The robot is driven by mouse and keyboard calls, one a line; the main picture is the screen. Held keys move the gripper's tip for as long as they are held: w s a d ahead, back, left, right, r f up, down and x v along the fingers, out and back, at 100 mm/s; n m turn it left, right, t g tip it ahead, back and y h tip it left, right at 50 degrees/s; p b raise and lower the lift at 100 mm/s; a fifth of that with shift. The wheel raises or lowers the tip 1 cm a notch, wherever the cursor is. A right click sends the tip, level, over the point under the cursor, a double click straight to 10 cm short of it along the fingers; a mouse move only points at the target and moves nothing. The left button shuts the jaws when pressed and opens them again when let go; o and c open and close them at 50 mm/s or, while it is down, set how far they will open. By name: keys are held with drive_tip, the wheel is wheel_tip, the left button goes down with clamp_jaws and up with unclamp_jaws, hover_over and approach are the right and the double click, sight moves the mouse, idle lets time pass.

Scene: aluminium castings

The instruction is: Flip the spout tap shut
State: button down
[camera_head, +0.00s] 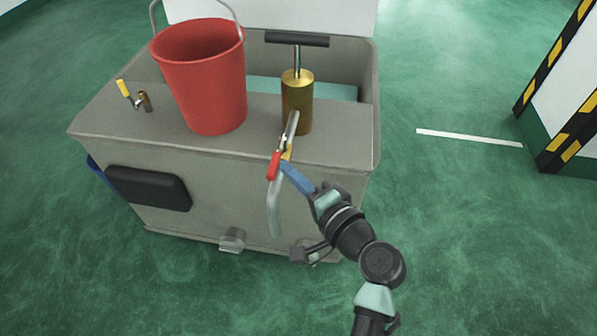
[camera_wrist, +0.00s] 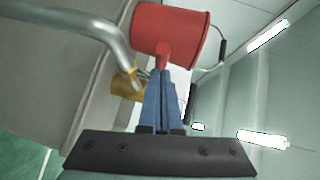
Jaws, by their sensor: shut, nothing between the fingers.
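The spout (camera_head: 274,205) is a bent silver pipe reaching over the front of a grey tank from a brass hand pump (camera_head: 298,98). Its tap has a red lever (camera_head: 273,165), hanging down beside the pipe in the head view. In the wrist view the pipe (camera_wrist: 95,28) crosses the upper left, and the red lever (camera_wrist: 163,56) shows just beyond my fingertips. My gripper (camera_head: 285,167) has its blue fingers together and empty, tips at or very near the lever. I cannot tell whether they touch. The fingers partly hide the pump (camera_wrist: 125,88) in the wrist view.
A striped pillar (camera_head: 565,120) stands far right. Green floor between is clear.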

drive_tip(key=shift+a, duration=0.1)
drive_tip(key=shift+a+m+h+p, duration=0.2)
drive_tip(key=shift+m+h+p, duration=0.1)
drive_tip(key=shift+h+p, duration=0.15)
